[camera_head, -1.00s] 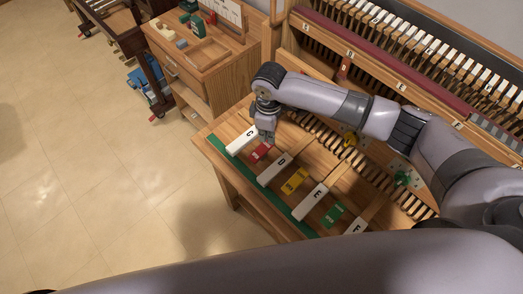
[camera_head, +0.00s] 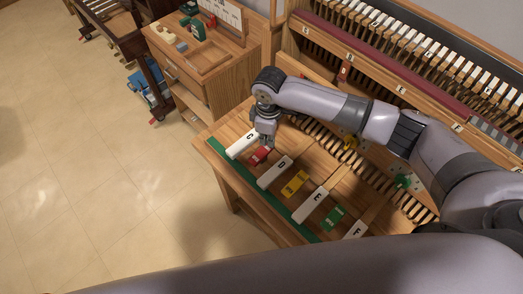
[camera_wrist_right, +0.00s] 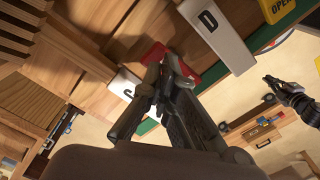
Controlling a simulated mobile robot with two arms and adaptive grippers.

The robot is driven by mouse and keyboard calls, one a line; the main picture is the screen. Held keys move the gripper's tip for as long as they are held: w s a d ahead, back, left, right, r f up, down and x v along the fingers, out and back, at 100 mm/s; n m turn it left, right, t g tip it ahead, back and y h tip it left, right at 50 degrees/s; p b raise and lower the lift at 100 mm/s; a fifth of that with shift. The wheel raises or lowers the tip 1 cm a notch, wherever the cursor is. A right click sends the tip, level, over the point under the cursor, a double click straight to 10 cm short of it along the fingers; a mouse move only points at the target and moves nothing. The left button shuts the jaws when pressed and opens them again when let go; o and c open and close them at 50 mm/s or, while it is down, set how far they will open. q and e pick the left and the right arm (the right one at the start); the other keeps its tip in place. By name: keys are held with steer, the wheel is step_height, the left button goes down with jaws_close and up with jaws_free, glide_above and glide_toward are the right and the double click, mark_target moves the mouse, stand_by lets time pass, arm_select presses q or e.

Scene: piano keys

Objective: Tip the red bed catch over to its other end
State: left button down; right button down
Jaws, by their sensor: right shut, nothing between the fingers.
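The red bed catch (camera_head: 261,155) lies on the wooden key bed between the white keys marked C (camera_head: 243,144) and D (camera_head: 275,171). My right gripper (camera_head: 266,142) is shut and empty, pointing down right at the catch's inner end. In the wrist view, the catch (camera_wrist_right: 190,73) shows red on both sides of the right fingertips (camera_wrist_right: 168,62), which cover its middle. Whether they touch it I cannot tell. A small dark gripper, seemingly my left one (camera_wrist_right: 280,92), shows at the right of the wrist view; its jaws are too small to read.
A green strip (camera_head: 228,160) runs along the bed's front edge. A slotted rail (camera_head: 330,142) lies behind. A wooden cabinet (camera_head: 185,75) stands at the back left; open floor lies left.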

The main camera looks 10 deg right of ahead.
mark_target(267, 147)
steer(key=shift+f+b, duration=0.6)
steer(key=shift+f, duration=0.7)
stand_by(1.0)
step_height(267, 147, up, 7)
steer(key=p, duration=0.8)
steer(key=shift+r, duration=0.1)
stand_by(0.3)
